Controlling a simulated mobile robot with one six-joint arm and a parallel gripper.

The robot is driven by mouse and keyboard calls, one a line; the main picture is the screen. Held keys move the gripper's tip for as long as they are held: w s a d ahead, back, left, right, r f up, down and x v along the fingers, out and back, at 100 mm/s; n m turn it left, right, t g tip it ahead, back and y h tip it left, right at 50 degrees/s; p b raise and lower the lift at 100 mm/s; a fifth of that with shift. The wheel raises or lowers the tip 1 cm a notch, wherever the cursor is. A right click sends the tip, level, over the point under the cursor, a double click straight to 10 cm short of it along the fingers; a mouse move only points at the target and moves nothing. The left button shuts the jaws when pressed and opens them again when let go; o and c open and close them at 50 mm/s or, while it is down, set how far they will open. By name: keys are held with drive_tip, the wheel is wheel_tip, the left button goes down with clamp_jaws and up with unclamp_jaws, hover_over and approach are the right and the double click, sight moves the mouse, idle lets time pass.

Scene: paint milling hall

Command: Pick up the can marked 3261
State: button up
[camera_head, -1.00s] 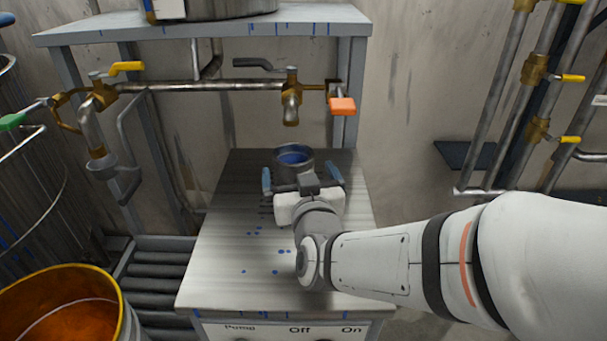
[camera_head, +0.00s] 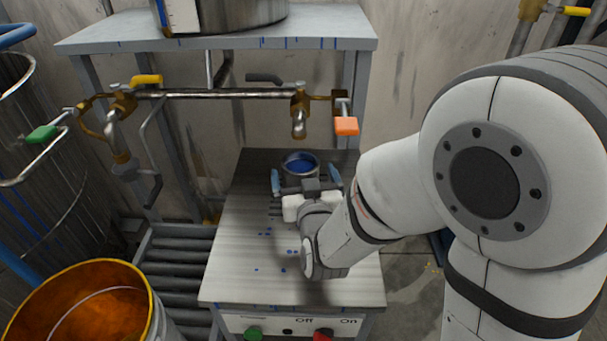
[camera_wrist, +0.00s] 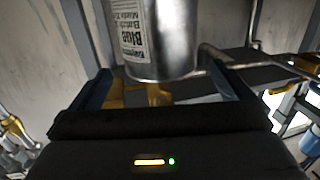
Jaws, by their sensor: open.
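A metal can (camera_head: 301,167) with blue contents stands on the bench top, under the tap with the orange handle. In the wrist view the can (camera_wrist: 172,45) has a white label with the word "Blue" and smaller text; I cannot read the number 3261. My gripper (camera_head: 306,180) is open, with one blue finger on each side of the can's near part. In the wrist view my gripper (camera_wrist: 160,90) shows its fingers left and right, apart from the can, with gaps on both sides. The can's lower front is hidden by my gripper in the head view.
The bench (camera_head: 240,270) carries blue paint drops and has buttons on its front. A pipe with taps (camera_head: 220,94) runs above it, below a shelf (camera_head: 110,36). An orange-filled bucket (camera_head: 150,310) and a roller conveyor (camera_head: 175,270) are at left.

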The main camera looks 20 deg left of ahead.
sight(298, 153)
drive_tip(key=shift+p+x, duration=1.9)
drive_tip(key=shift+x, duration=0.65)
drive_tip(key=c, duration=1.8)
drive_tip(key=shift+c, duration=1.4)
drive_tip(key=shift+r, duration=0.2)
